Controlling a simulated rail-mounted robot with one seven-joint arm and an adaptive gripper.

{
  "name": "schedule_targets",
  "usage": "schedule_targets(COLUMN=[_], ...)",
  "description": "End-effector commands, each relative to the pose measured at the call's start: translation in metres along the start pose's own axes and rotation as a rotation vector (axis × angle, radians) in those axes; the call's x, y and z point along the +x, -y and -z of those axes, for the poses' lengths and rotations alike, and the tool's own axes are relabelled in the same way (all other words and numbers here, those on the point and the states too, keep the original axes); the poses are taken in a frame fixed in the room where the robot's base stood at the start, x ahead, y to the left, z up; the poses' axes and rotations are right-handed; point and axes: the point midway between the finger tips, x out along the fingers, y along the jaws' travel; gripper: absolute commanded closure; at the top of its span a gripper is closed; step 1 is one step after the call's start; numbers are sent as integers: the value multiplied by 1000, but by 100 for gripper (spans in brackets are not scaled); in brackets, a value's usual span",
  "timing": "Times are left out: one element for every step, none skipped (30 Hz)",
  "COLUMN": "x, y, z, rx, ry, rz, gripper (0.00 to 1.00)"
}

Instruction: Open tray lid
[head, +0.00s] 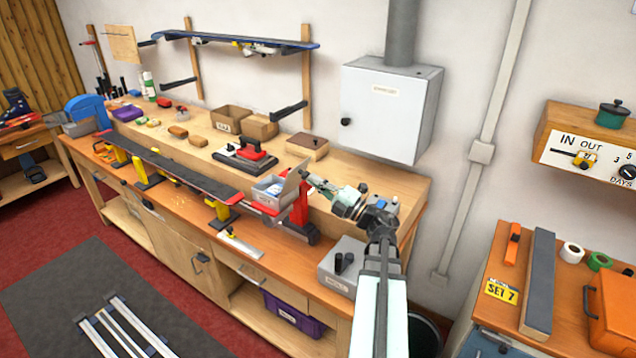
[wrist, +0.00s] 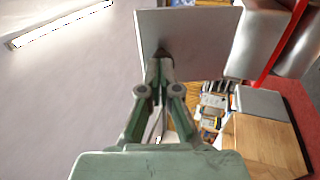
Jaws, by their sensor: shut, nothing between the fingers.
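The small grey tray (head: 268,193) sits on the bench near the red clamp stand, with a pale label on its front. Its flat grey lid (head: 291,186) stands raised at a steep angle, at the tray's right side. My gripper (head: 308,179) is shut and empty, just right of the lid. In the wrist view the lid (wrist: 190,40) is a plain grey panel directly ahead of my closed fingertips (wrist: 160,55). The tips overlap the panel's lower left part; I cannot tell whether they touch it. The tray's inside is mostly hidden.
A long dark ski (head: 165,165) lies along the bench to the left. A red clamp stand (head: 301,212) stands right beside the tray. A red-handled tool (head: 250,150) and a brown box (head: 307,146) lie behind. A grey box (head: 342,266) is at the front right.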

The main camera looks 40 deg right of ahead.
Motion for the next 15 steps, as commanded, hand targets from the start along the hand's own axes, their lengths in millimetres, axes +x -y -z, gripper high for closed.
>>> schedule_targets(x=[0, 0, 0, 1, 2, 4, 5, 7, 9, 12, 14, 17, 19, 21, 22], y=[0, 0, 0, 0, -1, -1, -2, -2, -4, -5, -6, -8, -9, -10, -12], z=[0, 0, 0, 0, 0, 0, 0, 0, 0, 0, 0, -1, -1, -1, -1], rx=[0, 0, -1, -1, -2, -2, -2, -1, -2, -3, -3, -2, -2, -2, -2], ry=[0, 0, -1, -1, -1, -2, -2, -3, -3, -3, -2, -2, -2, -2, -2], rz=[0, 0, 0, 0, -1, -1, -1, -1, -2, -2, -2, -2, -1, -1, -1], gripper=[100, 100, 100, 100, 100, 100, 100, 100, 100, 100, 100, 100, 100, 100, 100])
